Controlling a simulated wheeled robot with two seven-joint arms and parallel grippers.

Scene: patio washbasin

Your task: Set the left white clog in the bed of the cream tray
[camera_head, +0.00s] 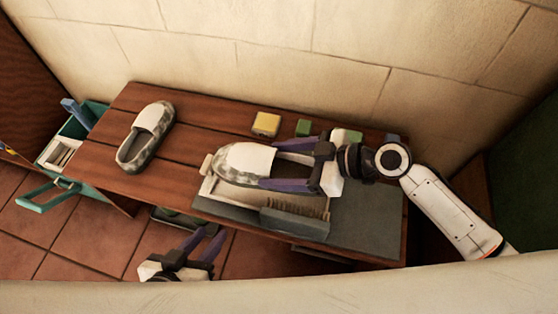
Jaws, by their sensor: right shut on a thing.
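One white-topped clog with a mottled grey-green body (134,148) lies alone on the left of the wooden table. A second, similar clog (243,160) is over the cream tray (208,187), toe to the left. My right gripper (265,166) has its purple fingers along both sides of this clog and is shut on it. Whether the clog touches the tray bed cannot be told; it hides much of the tray. My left gripper (208,238) is low in front of the table, its fingers apart and empty.
A grey brush (295,222) lies at the tray's front, on a grey mat (365,232). A yellow block (266,123) and green blocks (303,127) stand along the back. A teal caddy (50,196) is left of the table. A wall rises behind.

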